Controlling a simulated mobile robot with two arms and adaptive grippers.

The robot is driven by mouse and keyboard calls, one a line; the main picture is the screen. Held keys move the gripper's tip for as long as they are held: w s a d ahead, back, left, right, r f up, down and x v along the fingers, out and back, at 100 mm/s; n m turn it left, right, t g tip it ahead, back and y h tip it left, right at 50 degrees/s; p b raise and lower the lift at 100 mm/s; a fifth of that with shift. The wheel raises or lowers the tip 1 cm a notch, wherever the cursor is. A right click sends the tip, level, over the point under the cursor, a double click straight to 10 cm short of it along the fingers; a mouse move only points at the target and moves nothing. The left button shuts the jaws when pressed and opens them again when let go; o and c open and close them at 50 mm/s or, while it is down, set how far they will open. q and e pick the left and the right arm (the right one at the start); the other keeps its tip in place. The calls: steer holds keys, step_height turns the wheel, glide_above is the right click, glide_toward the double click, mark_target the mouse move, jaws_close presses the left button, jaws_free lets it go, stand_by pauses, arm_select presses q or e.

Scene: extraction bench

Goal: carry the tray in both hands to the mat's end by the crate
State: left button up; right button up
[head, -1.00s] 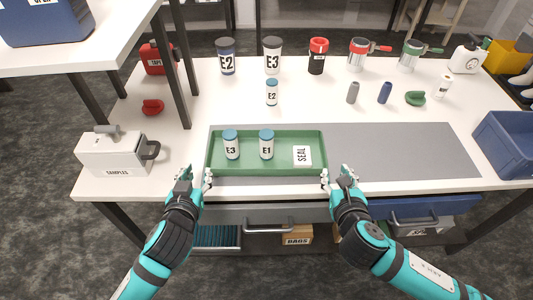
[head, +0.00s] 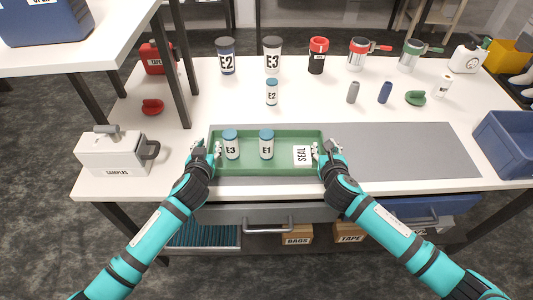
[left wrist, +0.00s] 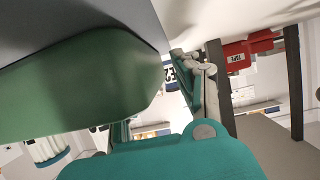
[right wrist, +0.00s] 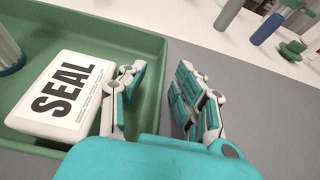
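The green tray (head: 265,172) sits at the left end of the grey mat (head: 400,150). It holds an E3 vial (head: 231,147), an E1 vial (head: 266,147) and a white SEAL box (head: 302,156), which also shows in the right wrist view (right wrist: 62,95). My left gripper (head: 206,151) is at the tray's left end wall, fingers apart. My right gripper (head: 325,151) is at the right end wall. In the right wrist view its fingers (right wrist: 160,100) are apart, one inside the tray and one outside. The blue crate (head: 508,145) stands at the bench's right edge.
The mat right of the tray is bare up to the crate. A white SAMPLES box (head: 115,155) stands left of the tray. An E2 vial (head: 272,93), a grey cylinder (head: 353,92) and a blue cylinder (head: 385,92) stand behind the mat.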

arm_select(q)
jaws_close()
arm_select(e)
jaws_close()
arm_select(q)
steer(key=shift+r, duration=0.15)
arm_select(e)
steer(key=shift+r, duration=0.15)
